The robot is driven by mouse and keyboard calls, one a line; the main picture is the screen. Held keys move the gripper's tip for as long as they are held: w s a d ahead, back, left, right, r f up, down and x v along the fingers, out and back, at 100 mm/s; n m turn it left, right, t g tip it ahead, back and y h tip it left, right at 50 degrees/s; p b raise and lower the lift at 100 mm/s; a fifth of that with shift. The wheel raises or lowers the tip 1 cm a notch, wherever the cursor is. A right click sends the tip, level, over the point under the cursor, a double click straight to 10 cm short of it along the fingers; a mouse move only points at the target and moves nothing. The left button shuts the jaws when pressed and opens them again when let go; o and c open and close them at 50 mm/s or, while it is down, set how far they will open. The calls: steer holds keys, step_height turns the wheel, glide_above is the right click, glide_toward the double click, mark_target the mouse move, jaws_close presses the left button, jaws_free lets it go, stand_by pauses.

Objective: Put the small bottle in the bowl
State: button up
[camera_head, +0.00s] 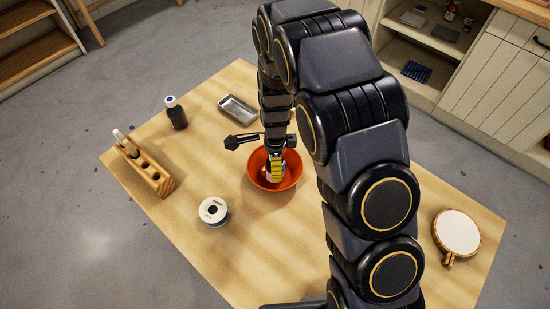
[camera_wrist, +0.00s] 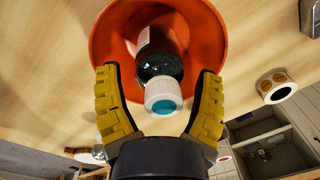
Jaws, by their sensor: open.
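The orange bowl (camera_head: 291,181) stands on the wooden table below my gripper (camera_head: 277,174). In the wrist view, the small bottle (camera_wrist: 160,64) is dark teal glass with a white cap that has a teal top. It shows against the inside of the bowl (camera_wrist: 108,38), cap toward my wrist. The yellow fingers of my gripper (camera_wrist: 159,74) are spread on both sides of the bottle, with visible gaps beside it. In the head view, my gripper and arm mostly hide the bottle. Where its base rests cannot be seen clearly.
A dark bottle with a white cap (camera_head: 177,115) stands at the back left, near a metal tray (camera_head: 238,109). A wooden rack (camera_head: 150,174) and a spool (camera_head: 213,212) are left of the bowl. A round white-topped wooden object (camera_head: 457,232) lies at the right.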

steer(key=r, duration=1.1)
steer(key=shift+s+r, duration=0.3)
steer(key=shift+r, duration=0.1)
steer(key=shift+s+d+r, duration=0.1)
steer(key=shift+s+r, duration=0.05)
steer(key=shift+r, duration=0.15)
steer(key=s+d+r+n, duration=0.2)
steer(key=s+r+n, duration=0.1)
steer(key=s+n, duration=0.3)
steer(key=s+d+r+n+g, duration=0.1)
steer(key=s+r+n, duration=0.3)
steer(key=s, duration=0.7)
steer(key=s+d+r+n+g, duration=0.1)
steer(key=s+d+r+n, duration=0.3)
steer(key=s+n, duration=0.4)
steer(key=shift+s+r, duration=0.2)
